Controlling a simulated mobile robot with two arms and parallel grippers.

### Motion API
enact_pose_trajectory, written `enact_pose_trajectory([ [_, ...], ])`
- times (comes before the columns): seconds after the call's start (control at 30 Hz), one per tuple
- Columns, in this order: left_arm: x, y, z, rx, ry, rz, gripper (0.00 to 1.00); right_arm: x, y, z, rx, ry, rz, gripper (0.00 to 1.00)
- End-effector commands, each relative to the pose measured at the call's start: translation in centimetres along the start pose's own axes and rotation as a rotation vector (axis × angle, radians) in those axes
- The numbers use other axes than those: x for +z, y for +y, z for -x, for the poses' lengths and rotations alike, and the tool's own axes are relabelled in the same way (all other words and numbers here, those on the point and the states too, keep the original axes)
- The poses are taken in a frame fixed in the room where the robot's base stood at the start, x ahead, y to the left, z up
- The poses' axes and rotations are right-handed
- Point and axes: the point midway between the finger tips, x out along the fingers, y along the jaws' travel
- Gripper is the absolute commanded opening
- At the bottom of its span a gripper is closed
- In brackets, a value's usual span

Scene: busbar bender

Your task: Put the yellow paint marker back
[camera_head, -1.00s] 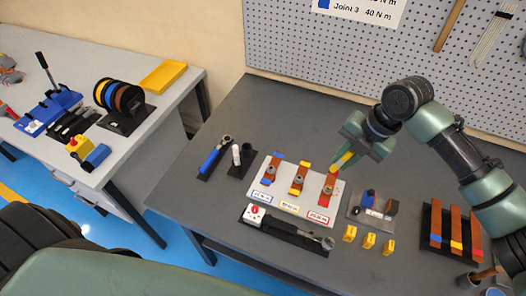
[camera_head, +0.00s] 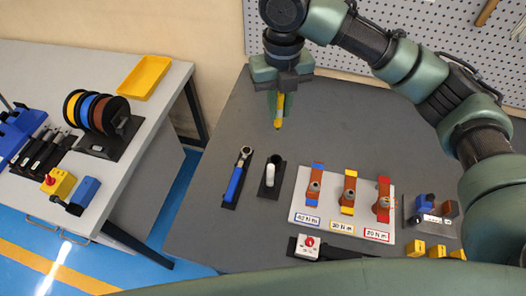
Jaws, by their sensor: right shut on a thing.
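My right gripper (camera_head: 279,96) is shut on the yellow paint marker (camera_head: 279,111). My left gripper is not in view.
A blue-handled wrench (camera_head: 235,184) lies left of the holder. Right of it is a white plate (camera_head: 298,210) with several copper bars. The grey table (camera_head: 225,135) is clear behind these. A second table at left bears spools (camera_head: 97,108) and a yellow tray (camera_head: 145,78).

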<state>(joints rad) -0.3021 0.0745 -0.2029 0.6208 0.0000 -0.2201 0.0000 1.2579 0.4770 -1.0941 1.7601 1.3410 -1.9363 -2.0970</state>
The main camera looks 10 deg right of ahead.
Motion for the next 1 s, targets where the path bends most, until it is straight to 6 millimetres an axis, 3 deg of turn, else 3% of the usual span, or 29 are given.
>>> enact_pose_trajectory([
  [0.2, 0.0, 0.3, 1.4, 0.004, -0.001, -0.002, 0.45, -0.2, 0.0, -5.9, 0.000, 0.007, -0.001, 0.00],
  [0.4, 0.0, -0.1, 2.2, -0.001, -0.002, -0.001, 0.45, -0.1, 0.1, -10.5, 0.001, 0.004, -0.001, 0.00],
  [0.83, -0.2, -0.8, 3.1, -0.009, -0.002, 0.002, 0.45, -0.1, 0.1, -15.8, 0.001, 0.003, 0.000, 0.00],
  [1.0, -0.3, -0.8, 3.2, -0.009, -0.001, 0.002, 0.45, 0.0, 0.1, -16.8, 0.002, -0.001, 0.000, 0.00],
])
